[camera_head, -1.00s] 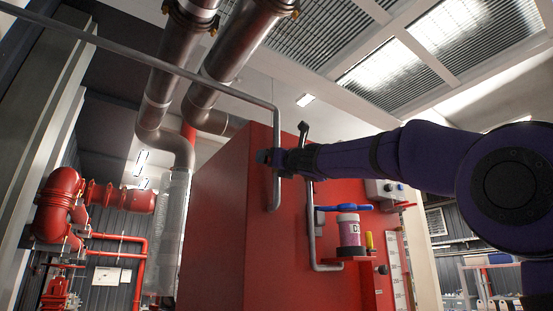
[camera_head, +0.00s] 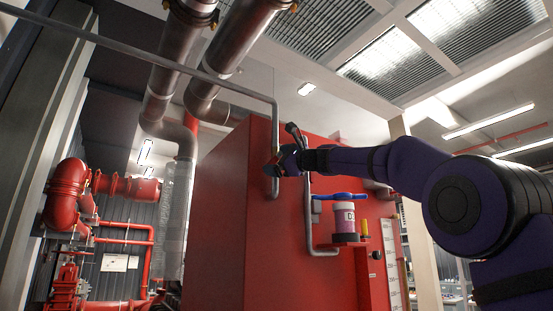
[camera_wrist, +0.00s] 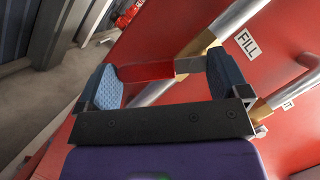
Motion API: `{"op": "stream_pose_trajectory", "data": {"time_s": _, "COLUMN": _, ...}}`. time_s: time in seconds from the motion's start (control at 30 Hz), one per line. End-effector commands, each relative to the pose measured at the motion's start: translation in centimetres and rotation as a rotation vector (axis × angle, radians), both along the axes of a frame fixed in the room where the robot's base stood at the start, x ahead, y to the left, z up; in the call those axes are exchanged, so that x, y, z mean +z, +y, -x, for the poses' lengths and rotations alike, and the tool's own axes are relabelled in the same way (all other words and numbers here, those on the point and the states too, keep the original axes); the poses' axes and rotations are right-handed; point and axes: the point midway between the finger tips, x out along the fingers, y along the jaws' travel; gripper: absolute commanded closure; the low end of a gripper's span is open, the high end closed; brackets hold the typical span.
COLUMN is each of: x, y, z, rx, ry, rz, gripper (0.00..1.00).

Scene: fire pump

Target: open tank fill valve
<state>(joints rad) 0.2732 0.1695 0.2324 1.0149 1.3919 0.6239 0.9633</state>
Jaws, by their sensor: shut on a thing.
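The tank is a large red box (camera_head: 222,215), and a grey fill pipe (camera_head: 275,130) comes down its front. In the wrist view, a white FILL label (camera_wrist: 246,42) is on the red tank face beside a metal pipe (camera_wrist: 238,16). A red valve lever (camera_wrist: 146,72) shows between my gripper's two blue-padded fingers, beside the pipe. My gripper (camera_head: 284,161) is at the pipe in the head view and is shut on this lever; it also shows in the wrist view (camera_wrist: 168,78). The valve body is partly hidden by the right finger.
A second grey pipe (camera_head: 309,215) runs down to the right of my gripper. A container with a blue handle (camera_head: 343,196) stands on a red bracket beside it. Red pipework (camera_head: 68,195) is at the left. Large metal pipes (camera_head: 181,45) hang overhead.

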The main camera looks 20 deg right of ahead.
Motion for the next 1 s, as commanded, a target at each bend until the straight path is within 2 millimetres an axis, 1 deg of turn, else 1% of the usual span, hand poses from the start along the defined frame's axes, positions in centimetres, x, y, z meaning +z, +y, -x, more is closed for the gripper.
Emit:
{"op": "stream_pose_trajectory", "data": {"time_s": 0.2, "x": -0.4, "y": -0.6, "z": -0.3, "rx": 0.001, "ry": -0.052, "rz": 0.200, "gripper": 0.49}}
{"op": "stream_pose_trajectory", "data": {"time_s": 0.5, "x": -0.6, "y": -1.4, "z": -0.4, "rx": 0.002, "ry": -0.117, "rz": 0.444, "gripper": 0.49}}
{"op": "stream_pose_trajectory", "data": {"time_s": 0.8, "x": -0.6, "y": -1.9, "z": -0.6, "rx": 0.003, "ry": -0.158, "rz": 0.598, "gripper": 0.49}}
{"op": "stream_pose_trajectory", "data": {"time_s": 1.0, "x": -0.6, "y": -2.1, "z": -0.6, "rx": 0.004, "ry": -0.169, "rz": 0.644, "gripper": 0.49}}
